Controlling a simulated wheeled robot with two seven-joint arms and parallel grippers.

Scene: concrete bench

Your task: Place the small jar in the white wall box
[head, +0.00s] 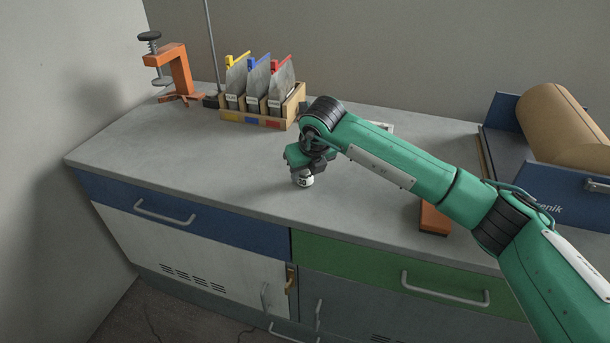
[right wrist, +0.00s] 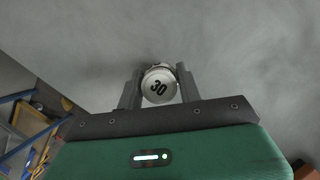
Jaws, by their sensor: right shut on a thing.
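The small jar (head: 303,181) is whitish with a black "30" on it. It shows below my right gripper (head: 304,170) over the front middle of the bench. In the right wrist view the jar (right wrist: 158,86) sits between the two grey fingers of the right gripper (right wrist: 158,90), which is shut on it. I cannot tell whether the jar touches the bench top. My left gripper is not in view. I see no white wall box in these views.
An orange clamp (head: 181,72) is at the back left. A blue dispenser (head: 560,185) with a brown paper roll (head: 556,125) stands right. An orange block (head: 434,219) lies near the front edge. The bench's left (head: 165,155) is clear.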

